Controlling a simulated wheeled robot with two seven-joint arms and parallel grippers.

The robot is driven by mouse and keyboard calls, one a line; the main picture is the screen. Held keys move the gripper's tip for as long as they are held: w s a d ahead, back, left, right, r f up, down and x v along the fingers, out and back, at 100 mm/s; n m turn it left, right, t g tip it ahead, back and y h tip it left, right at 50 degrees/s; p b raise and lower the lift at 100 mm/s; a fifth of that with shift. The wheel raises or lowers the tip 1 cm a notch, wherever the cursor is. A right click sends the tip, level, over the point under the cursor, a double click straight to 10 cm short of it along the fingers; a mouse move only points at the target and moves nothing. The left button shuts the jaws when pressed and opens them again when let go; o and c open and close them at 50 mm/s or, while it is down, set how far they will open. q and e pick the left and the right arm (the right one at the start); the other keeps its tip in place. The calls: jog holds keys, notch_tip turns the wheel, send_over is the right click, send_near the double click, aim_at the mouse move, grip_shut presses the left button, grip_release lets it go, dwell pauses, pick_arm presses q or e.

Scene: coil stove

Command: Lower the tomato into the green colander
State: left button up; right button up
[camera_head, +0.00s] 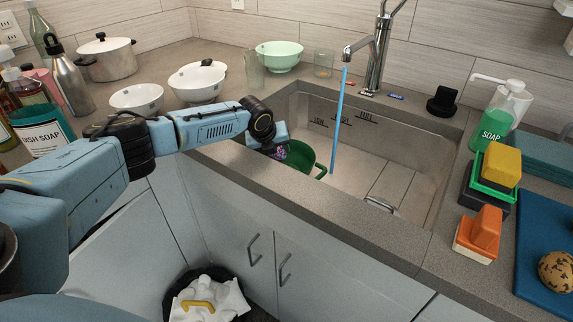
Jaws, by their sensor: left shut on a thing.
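The green colander (318,170) sits in the near left corner of the sink, partly hidden by my left gripper and the counter edge. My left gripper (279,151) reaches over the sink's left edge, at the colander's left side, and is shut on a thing. The held thing, taken as the tomato, is almost wholly hidden; only a small dark pinkish patch shows at the fingers. I cannot tell whether it is inside the colander's rim. My right gripper is not in view.
Water (338,120) runs from the faucet (375,55) into the sink (410,165), just right of the colander. White bowls (137,98), a pale green bowl (279,56) and a glass (254,68) stand behind my left arm. Sponges (500,165) and a soap bottle (492,128) stand right of the sink.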

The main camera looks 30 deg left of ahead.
pick_arm(q)
jog(key=shift+f+b, duration=0.5)
jog(key=shift+f, duration=0.3)
dwell(0.4)
jog(key=o, duration=1.1)
jog(key=shift+s+r+p, duration=0.3)
jog(key=shift+r+p, duration=0.05)
jog(key=shift+r, duration=0.1)
jog(key=p+v, duration=0.3)
jog(key=v, duration=0.9)
jog(key=shift+d+r+p, duration=0.15)
jog(key=shift+r+p, duration=0.15)
jog(key=shift+r, duration=0.1)
